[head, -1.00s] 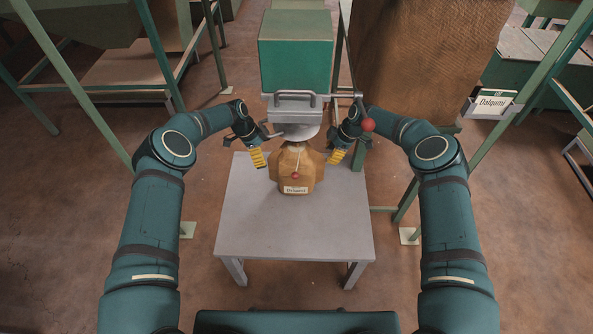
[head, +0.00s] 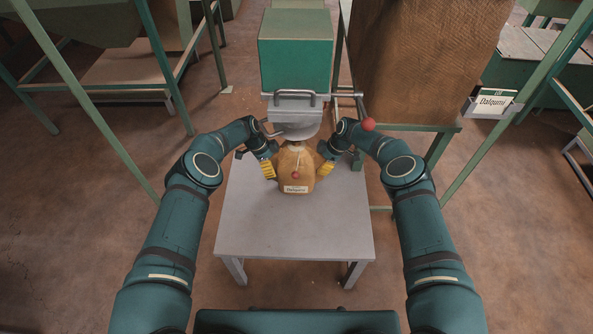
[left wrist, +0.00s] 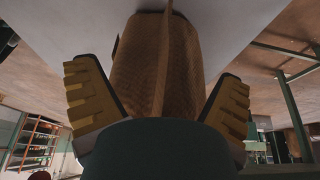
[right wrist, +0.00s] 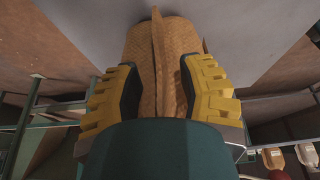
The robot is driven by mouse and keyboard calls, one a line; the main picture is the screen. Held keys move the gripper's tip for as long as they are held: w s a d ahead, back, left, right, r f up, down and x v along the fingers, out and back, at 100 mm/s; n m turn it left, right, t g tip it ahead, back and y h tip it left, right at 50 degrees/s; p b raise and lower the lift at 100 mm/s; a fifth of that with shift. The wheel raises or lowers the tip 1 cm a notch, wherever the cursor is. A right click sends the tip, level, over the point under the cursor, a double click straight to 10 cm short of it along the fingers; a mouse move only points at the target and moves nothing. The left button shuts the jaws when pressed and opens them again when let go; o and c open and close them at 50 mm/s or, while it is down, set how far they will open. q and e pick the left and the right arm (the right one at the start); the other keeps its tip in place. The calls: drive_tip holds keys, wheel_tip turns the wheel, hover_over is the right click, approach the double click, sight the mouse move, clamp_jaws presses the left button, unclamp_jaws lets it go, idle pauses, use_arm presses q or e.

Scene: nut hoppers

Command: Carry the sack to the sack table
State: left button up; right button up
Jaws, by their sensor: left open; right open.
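The brown sack (head: 295,172) stands upright on a grey table (head: 290,225), under the spout of a green hopper. A label on its front reads Dalqumi. My left gripper (head: 268,168) is open close at the sack's left side, and my right gripper (head: 326,167) is open close at its right side. In the left wrist view the sack (left wrist: 155,65) lies between the spread yellow fingers. In the right wrist view the sack (right wrist: 165,60) is also between the open fingers. No other sack table can be made out for certain.
The green hopper (head: 295,50) with a metal spout (head: 295,115) hangs just above the sack. A lever with a red knob (head: 368,124) is close to my right arm. Green posts flank both sides.

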use_arm(q)
drive_tip(key=c, duration=0.5)
use_arm(e)
drive_tip(key=c, duration=0.5)
use_arm(q)
clamp_jaws()
use_arm(e)
clamp_jaws()
drive_tip(key=shift+a, duration=0.1)
use_arm(q)
drive_tip(key=shift+d+r, duration=0.2)
drive_tip(key=shift+r, duration=0.05)
use_arm(e)
drive_tip(key=shift+r, duration=0.2)
